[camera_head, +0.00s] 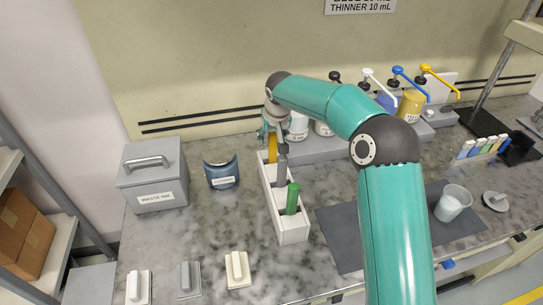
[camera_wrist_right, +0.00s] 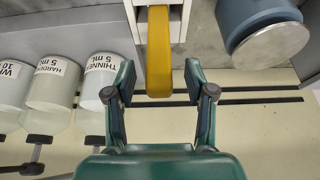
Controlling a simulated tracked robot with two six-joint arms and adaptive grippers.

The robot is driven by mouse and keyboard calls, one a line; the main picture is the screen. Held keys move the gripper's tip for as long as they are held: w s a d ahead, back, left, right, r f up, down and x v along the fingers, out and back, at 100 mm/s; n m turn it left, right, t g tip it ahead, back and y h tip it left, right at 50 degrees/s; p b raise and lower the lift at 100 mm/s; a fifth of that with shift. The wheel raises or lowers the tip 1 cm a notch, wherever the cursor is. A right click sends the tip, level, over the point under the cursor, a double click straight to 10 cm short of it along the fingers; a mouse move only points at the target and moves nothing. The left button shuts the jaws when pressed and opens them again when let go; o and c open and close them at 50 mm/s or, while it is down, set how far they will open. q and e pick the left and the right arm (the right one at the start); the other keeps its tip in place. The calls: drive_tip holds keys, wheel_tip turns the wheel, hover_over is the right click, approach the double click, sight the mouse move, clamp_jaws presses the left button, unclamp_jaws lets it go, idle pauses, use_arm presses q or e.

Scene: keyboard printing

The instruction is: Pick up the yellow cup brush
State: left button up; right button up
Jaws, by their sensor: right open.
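My right gripper (camera_head: 269,133) is at the top of the yellow handle. In the right wrist view the yellow handle (camera_wrist_right: 159,50) appears between the two open fingers (camera_wrist_right: 159,72), with a gap on each side. I cannot tell the exact depth. The brush's lower part is hidden in the holder. My left gripper is not in view.
A blue-grey container (camera_head: 222,172) and a grey waste box (camera_head: 153,178) stand left of the holder. White bottles (camera_head: 299,126) stand on a grey step behind it to the right. A dark mat (camera_head: 340,240) with a clear cup (camera_head: 453,203) lies to the right.

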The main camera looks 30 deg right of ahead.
clamp_jaws()
drive_tip(key=shift+r, duration=0.15)
drive_tip(key=shift+r, duration=0.55)
wheel_tip(320, 180, up, 10)
drive_tip(key=s+d+b, duration=0.1)
drive_tip(key=s+b, duration=0.8)
drive_tip(key=s, duration=0.9)
drive_tip(key=shift+d+r, duration=0.15)
drive_tip(key=shift+r, duration=0.15)
